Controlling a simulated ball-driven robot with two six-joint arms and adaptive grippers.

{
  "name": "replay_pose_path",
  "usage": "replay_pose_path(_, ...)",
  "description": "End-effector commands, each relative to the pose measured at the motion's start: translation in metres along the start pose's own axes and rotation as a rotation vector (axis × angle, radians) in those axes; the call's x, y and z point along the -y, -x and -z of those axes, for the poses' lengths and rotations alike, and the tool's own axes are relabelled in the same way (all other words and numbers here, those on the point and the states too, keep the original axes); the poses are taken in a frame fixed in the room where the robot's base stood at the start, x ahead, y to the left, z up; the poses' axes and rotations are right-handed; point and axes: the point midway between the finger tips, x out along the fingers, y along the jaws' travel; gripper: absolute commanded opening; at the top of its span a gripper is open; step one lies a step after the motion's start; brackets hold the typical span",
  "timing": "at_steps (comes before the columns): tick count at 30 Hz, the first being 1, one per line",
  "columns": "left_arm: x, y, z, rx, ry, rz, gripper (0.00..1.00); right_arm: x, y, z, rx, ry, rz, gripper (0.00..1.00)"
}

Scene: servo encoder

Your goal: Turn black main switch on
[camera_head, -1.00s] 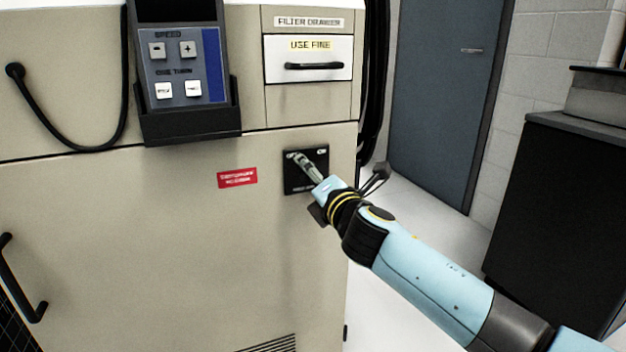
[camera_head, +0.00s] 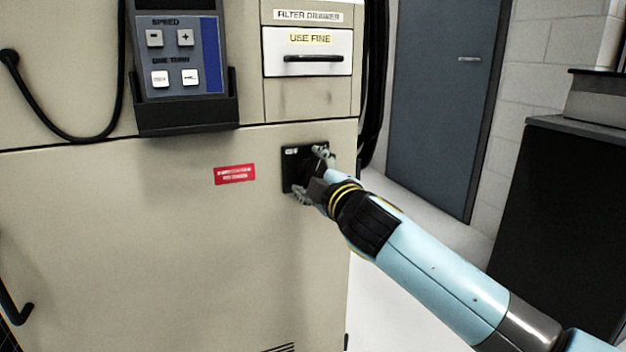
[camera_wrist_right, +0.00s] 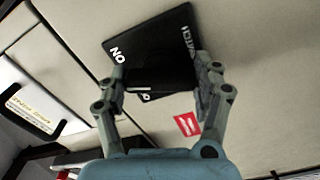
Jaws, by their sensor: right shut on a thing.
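The black main switch is a black knob (camera_wrist_right: 160,84) on a square black plate in the wrist view. The plate (camera_wrist_right: 165,42) carries white lettering, "ON" at its left and "SWITCH" at its right. In the head view the plate (camera_head: 289,172) sits on the beige cabinet front, partly covered by my gripper. My right gripper (camera_wrist_right: 161,78) is shut on the knob, one finger on each side of it. In the head view the right gripper (camera_head: 313,176) has one finger above and one below at the plate. My left gripper is not in view.
A red label (camera_head: 235,175) is left of the plate. A filter drawer (camera_head: 306,68) with a black handle is above it. A control pendant (camera_head: 178,65) hangs in a holder at upper left, with a black cable (camera_head: 55,128). Free floor is right of the cabinet.

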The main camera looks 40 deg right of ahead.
Motion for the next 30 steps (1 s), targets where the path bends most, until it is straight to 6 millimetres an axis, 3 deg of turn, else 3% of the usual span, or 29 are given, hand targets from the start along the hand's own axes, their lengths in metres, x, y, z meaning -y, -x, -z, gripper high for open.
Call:
replay_pose_path(8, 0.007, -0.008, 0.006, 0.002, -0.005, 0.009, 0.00, 0.005, 0.001, -0.002, 0.004, -0.224, 0.005, 0.34)
replay_pose_path(15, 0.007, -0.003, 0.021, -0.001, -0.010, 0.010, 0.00, 0.004, 0.001, -0.003, 0.005, -0.354, 0.005, 0.35)
replay_pose_path(30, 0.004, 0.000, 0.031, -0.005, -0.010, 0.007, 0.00, 0.004, 0.001, -0.002, 0.006, -0.432, 0.006, 0.35)
